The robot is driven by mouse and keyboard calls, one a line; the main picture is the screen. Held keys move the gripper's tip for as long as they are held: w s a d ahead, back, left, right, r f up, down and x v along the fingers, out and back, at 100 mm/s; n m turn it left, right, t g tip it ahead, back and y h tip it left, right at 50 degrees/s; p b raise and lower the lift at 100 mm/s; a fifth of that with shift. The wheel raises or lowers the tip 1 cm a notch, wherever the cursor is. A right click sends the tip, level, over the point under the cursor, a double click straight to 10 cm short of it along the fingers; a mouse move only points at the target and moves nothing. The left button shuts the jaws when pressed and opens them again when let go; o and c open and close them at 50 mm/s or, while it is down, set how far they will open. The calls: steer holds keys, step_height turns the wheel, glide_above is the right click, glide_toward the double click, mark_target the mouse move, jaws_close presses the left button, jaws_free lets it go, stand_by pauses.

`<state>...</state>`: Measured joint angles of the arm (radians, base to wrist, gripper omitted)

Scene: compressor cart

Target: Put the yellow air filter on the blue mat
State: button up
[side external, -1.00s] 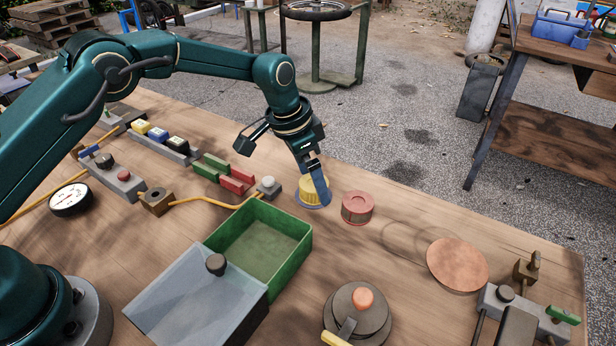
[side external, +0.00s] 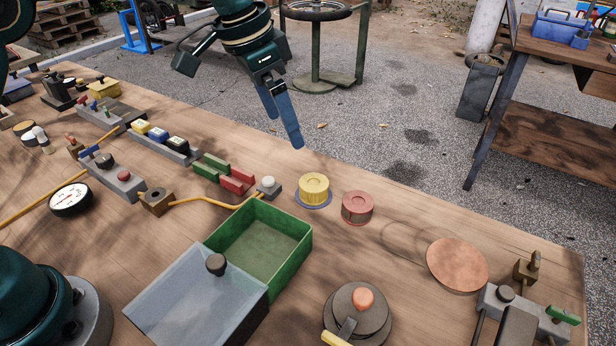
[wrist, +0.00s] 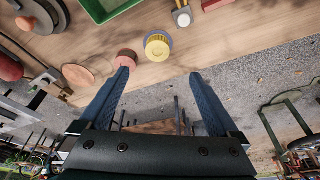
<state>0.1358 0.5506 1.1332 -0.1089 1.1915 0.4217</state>
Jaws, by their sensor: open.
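The yellow air filter (side external: 314,187) stands upright on the small round blue mat (side external: 313,205), whose rim shows around its base. Both also show in the wrist view, the yellow filter (wrist: 157,48) with the blue mat (wrist: 153,35) partly hidden under it. My gripper (side external: 297,142) is raised above and behind the filter, apart from it. In the wrist view the two blue fingers of my gripper (wrist: 158,75) are wide apart with nothing between them.
A red filter (side external: 357,207) stands just right of the mat. A green tray (side external: 308,245) with a grey lid (side external: 190,300) is in front. A copper-coloured disc (side external: 457,264) lies to the right. Switch blocks line the back left. Bare wood lies between the red filter and the disc.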

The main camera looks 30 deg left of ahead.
steer(key=s+a+r+n+t, duration=0.1)
steer(key=s+a+r+n, duration=0.2)
steer(key=s, duration=0.4)
steer(key=s+a+f+n+t, duration=0.1)
steer(key=s+a, duration=0.1)
steer(key=s, duration=0.5)
steer(key=s+a+f+n+y, duration=0.1)
steer(key=s+a+f+n, duration=0.1)
steer(key=s, duration=0.6)
steer(key=shift+a+t+y, duration=0.2)
steer(key=shift+t+y, duration=0.1)
steer(key=shift+t, duration=0.1)
